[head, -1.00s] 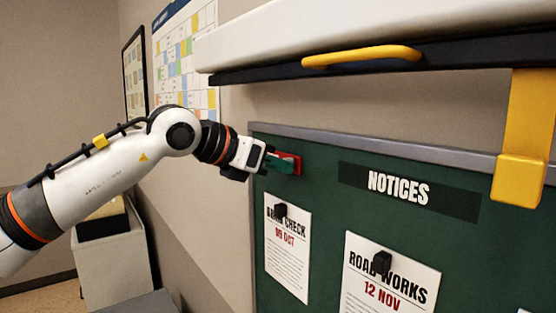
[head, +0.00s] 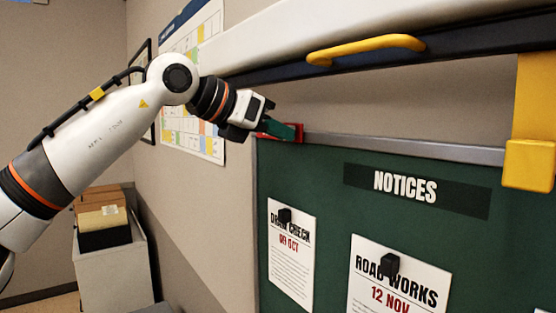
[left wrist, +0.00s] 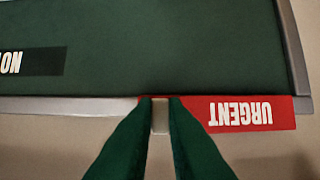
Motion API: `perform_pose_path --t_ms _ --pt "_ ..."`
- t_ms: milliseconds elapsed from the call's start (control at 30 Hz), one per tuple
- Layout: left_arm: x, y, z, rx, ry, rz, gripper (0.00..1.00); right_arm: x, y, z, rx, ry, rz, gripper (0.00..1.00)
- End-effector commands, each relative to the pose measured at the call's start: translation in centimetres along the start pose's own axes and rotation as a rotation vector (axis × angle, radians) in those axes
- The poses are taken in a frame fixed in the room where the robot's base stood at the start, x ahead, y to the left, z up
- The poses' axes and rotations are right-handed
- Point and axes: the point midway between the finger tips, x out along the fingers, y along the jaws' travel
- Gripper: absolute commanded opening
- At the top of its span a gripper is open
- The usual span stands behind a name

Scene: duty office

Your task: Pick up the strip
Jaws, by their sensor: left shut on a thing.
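The strip is red with white "URGENT" lettering. In the left wrist view the strip (left wrist: 245,114) lies across the board's grey top frame, with its lettering upside down. In the head view the strip (head: 269,128) shows at the top left corner of the notice board, partly covered by my gripper. My left gripper (head: 294,131) has green fingers, shut on the strip toward one end. The fingertips also show in the left wrist view (left wrist: 161,101), with a pale piece between them. I cannot tell whether the strip touches the frame. My right gripper is out of view.
The green notice board (head: 330,215) carries a "NOTICES" label (head: 405,190) and two papers under black magnets. A white overhead unit with a yellow handle (head: 365,48) and a yellow bracket (head: 530,165) are above and right. A cabinet (head: 112,265) stands at lower left.

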Motion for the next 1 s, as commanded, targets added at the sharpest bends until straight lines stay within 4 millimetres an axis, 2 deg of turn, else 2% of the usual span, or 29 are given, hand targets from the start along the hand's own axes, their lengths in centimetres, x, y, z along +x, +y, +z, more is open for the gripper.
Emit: perform_pose_path --t_ms 33,167,400,600,800,1000 --pt "-0.3 0.1 -0.7 0.001 0.003 0.000 0.00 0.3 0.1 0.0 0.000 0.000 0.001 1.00" --pt "-2.9 -0.1 1.1 0.002 0.003 -0.002 0.00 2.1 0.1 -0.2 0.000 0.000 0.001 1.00" --pt "-9.3 -0.1 3.8 0.002 0.004 -0.004 0.00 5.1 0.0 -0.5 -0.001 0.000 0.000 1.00" --pt "-14.2 0.0 5.6 0.001 0.002 -0.002 0.00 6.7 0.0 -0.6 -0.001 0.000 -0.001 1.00" --pt "-17.0 0.0 6.6 0.001 0.000 -0.001 0.00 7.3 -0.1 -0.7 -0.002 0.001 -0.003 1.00" --pt "-17.9 0.0 6.8 0.001 0.000 0.000 0.00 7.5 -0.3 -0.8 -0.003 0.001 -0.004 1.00"
